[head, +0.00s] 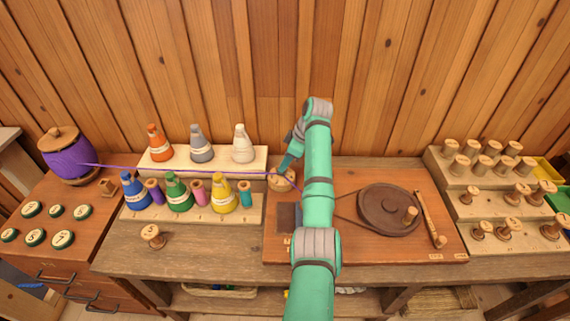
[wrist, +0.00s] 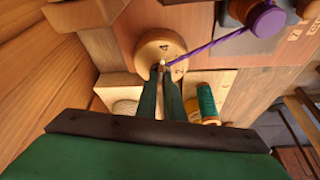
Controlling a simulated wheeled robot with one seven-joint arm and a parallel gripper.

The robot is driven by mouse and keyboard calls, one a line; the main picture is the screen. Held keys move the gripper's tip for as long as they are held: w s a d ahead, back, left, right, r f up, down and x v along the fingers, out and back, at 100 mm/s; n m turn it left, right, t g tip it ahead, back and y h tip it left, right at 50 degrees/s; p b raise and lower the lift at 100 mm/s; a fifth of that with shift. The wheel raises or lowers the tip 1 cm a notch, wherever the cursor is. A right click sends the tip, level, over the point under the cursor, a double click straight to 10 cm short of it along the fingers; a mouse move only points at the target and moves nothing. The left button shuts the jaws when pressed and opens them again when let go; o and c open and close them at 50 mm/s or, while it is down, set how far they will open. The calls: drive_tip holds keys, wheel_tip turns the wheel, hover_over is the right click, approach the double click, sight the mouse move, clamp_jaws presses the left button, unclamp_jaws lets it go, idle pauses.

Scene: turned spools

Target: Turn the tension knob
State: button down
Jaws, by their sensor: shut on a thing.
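The tension knob (head: 281,182) is a round, pale wooden disc at the left end of the winder's board, partly hidden behind my gripper in the head view. In the wrist view the knob (wrist: 152,43) shows number marks and a small light piece at its middle. My gripper (head: 285,167) reaches down to the knob from above. In the wrist view its two dark green fingers (wrist: 162,72) are close together at the knob's middle, shut on it. The fingers hide part of the knob's face.
A purple thread (head: 200,169) runs from the large purple spool (head: 67,158) to the knob area. Colored thread cones (head: 178,194) stand just left of it. A brown wheel (head: 390,210) with a belt lies to the right. Wooden spools (head: 492,150) fill the stepped rack.

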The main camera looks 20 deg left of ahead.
drive_tip(key=shift+a+r, duration=0.15)
drive_tip(key=shift+a, duration=0.1)
drive_tip(key=shift+w, duration=0.1)
drive_tip(key=shift+d, duration=0.1)
drive_tip(key=c, duration=1.9)
unclamp_jaws()
drive_tip(key=shift+o, duration=0.2)
drive_tip(key=shift+d, duration=0.1)
drive_tip(key=v, duration=1)
drive_tip(key=shift+d+r, duration=0.25)
